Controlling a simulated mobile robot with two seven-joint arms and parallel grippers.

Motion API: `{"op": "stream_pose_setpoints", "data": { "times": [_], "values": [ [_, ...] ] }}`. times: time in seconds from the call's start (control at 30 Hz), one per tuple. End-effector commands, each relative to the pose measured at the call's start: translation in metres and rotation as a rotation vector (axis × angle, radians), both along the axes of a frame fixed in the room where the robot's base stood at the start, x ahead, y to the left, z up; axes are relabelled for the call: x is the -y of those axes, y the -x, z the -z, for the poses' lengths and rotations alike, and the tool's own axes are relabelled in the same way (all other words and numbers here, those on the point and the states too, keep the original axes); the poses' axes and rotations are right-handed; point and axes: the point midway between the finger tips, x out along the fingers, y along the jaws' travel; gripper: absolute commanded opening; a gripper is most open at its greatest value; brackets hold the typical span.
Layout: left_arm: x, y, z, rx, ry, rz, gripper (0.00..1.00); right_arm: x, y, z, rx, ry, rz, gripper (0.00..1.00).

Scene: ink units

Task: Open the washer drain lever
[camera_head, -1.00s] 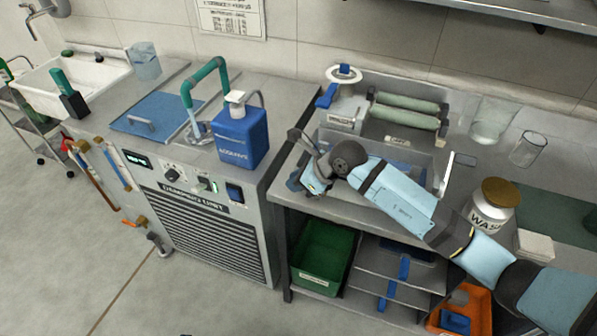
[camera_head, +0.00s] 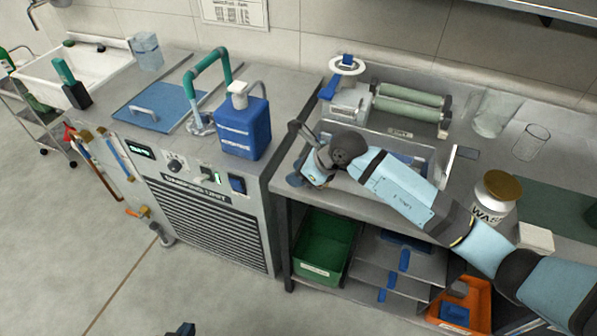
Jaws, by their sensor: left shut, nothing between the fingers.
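The washer is the grey unit (camera_head: 205,225) with a louvred front panel and a blue lid (camera_head: 160,106) on top. On its left side, low down, an orange lever (camera_head: 138,212) sits above a grey drain pipe (camera_head: 161,235). Other valve handles and pipes run higher on that side. My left gripper (camera_head: 181,329) just shows at the bottom edge, shut and empty, well below and apart from the orange lever. My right gripper (camera_head: 308,172) is over the front edge of the right bench, turned so that its finger gap is unclear.
A blue bottle (camera_head: 244,128) and a green hose (camera_head: 207,68) stand on the washer top. The right bench (camera_head: 290,180) holds a roller press (camera_head: 410,104), a tray and a jar (camera_head: 494,197). A green bin (camera_head: 325,245) sits below. The floor (camera_head: 70,240) before the drain is clear.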

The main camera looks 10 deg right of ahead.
Motion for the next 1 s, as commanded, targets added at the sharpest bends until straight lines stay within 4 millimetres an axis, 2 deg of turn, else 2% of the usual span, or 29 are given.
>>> {"op": "stream_pose_setpoints", "data": {
  "times": [0.17, 0.5, 0.7, 1.0],
  "values": [
    [0.0, 0.0, 0.001, 0.0, 0.0, 0.0, 0.0, 0.01, 0.005, -0.012, 0.003, 0.001, 0.0, 0.38],
    [0.0, 0.0, 0.004, -0.003, 0.002, -0.002, 0.0, 0.053, 0.034, -0.067, 0.004, 0.004, 0.0, 0.38],
    [0.0, 0.0, 0.005, -0.004, 0.004, -0.003, 0.0, 0.071, 0.047, -0.092, 0.002, 0.001, 0.001, 0.38],
    [0.0, -0.001, 0.005, -0.005, 0.006, -0.004, 0.0, 0.077, 0.052, -0.102, -0.001, 0.0, 0.001, 0.38]
  ]
}}
